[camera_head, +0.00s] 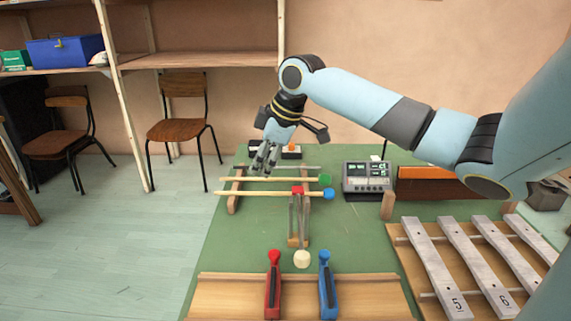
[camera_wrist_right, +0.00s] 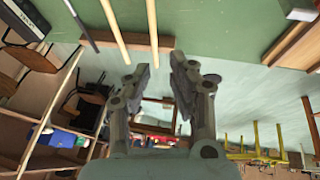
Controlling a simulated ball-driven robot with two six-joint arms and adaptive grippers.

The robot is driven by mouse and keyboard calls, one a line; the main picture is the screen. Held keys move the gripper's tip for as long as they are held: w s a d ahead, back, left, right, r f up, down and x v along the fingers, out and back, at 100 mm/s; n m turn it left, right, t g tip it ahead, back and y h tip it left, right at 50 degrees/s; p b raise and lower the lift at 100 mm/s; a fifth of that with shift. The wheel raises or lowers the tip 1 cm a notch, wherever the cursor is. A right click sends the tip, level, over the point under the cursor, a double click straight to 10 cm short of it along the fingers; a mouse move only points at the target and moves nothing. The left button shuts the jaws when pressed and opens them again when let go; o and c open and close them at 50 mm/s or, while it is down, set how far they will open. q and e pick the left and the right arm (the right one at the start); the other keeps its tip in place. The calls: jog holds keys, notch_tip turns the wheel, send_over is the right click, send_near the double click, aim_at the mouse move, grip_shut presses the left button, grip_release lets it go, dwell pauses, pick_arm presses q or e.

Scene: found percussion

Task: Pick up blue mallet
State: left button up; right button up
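The blue mallet has a blue head (camera_head: 329,194) and a pale wooden handle (camera_head: 255,193), and lies across a wooden rack on the green table. A green-headed mallet (camera_head: 326,180) lies parallel just behind it. My right gripper (camera_head: 264,168) hangs above the rack's back part, behind the blue mallet's handle and apart from it. In the right wrist view its fingers (camera_wrist_right: 164,70) are apart with nothing between them. Two pale handles (camera_wrist_right: 113,28) (camera_wrist_right: 152,22) show beyond the fingertips; their heads are out of that view. My left gripper is not in view.
A red-topped metal fork (camera_head: 297,190) stands close in front of the blue mallet's handle. A grey device (camera_head: 367,177) and metal bars (camera_head: 436,265) are to the right. Red (camera_head: 274,285) and blue (camera_head: 326,285) clamp-like pieces stand in front. Green table (camera_head: 245,245) is clear at front left.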

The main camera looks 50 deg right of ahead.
aim_at(247, 193)
jog(key=x, duration=0.3)
jog(key=b+x, duration=0.1)
jog(key=x, duration=0.3)
jog(key=b+x, duration=0.1)
jog(key=x, duration=0.3)
jog(key=shift+w+d+r, duration=0.2)
jog(key=shift+w+d, duration=0.15)
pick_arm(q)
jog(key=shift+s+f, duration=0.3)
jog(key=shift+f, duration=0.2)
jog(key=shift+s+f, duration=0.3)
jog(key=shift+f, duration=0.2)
pick_arm(e)
grip_shut()
